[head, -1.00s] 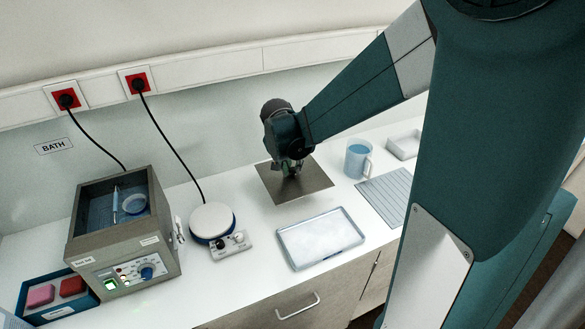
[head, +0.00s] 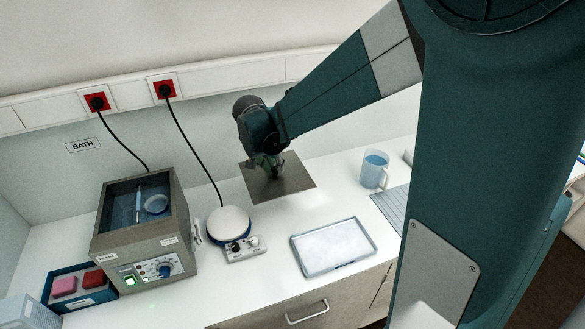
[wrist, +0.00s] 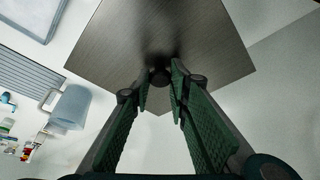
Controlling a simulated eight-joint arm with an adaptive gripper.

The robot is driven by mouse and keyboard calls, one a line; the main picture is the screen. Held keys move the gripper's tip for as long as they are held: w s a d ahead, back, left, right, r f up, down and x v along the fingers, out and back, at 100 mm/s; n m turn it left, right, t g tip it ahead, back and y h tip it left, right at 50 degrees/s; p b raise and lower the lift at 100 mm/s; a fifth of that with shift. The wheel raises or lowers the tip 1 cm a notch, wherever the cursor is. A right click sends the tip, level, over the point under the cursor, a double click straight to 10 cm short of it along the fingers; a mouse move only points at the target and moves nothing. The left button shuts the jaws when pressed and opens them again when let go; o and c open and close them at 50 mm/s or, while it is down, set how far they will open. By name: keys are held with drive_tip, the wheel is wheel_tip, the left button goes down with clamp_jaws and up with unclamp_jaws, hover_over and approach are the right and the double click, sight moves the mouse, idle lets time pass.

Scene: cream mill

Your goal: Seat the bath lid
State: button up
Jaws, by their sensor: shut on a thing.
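The bath lid (head: 296,184) is a flat, square, brown-grey metal plate. My gripper (head: 270,166) is shut on its small dark knob, and the lid hangs roughly level above the bench. In the wrist view the lid (wrist: 210,45) spreads out beyond the green finger pads of my gripper (wrist: 159,80), with the knob between the tips. The bath (head: 116,245), a grey box with a control panel, stands at the left with its top open. Blue water, a pen-like stick and a white ring show inside. The lid is well right of the bath.
A round white-topped hotplate (head: 229,222) stands between bath and lid, with a cable to the wall. A white tray (head: 334,246) is at the front, a jug (head: 374,170) and grey mat (head: 392,209) at the right. A blue box (head: 100,298) of pink and red blocks sits left of the bath.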

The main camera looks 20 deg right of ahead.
drive_tip(key=s+a+r+p, duration=0.1)
drive_tip(key=a+r, duration=0.3)
drive_tip(key=a, duration=1)
drive_tip(key=s+a+r+p, duration=0.1)
drive_tip(key=a+r+p, duration=0.2)
drive_tip(key=a, duration=1.2)
drive_tip(key=s+a+r+p, duration=0.1)
drive_tip(key=a+r+p, duration=0.2)
drive_tip(key=a, duration=1.2)
wheel_tip(320, 180, up, 3)
drive_tip(key=shift+a+r, duration=0.1)
drive_tip(key=shift+a, duration=0.15)
drive_tip(key=shift+f, duration=0.2)
drive_tip(key=shift+f+b, duration=0.7)
drive_tip(key=shift+f, duration=1.1)
drive_tip(key=shift+f+b, duration=0.3)
drive_tip(key=shift+f, duration=0.05)
drive_tip(key=shift+f+b, duration=0.55)
drive_tip(key=shift+b, duration=0.25)
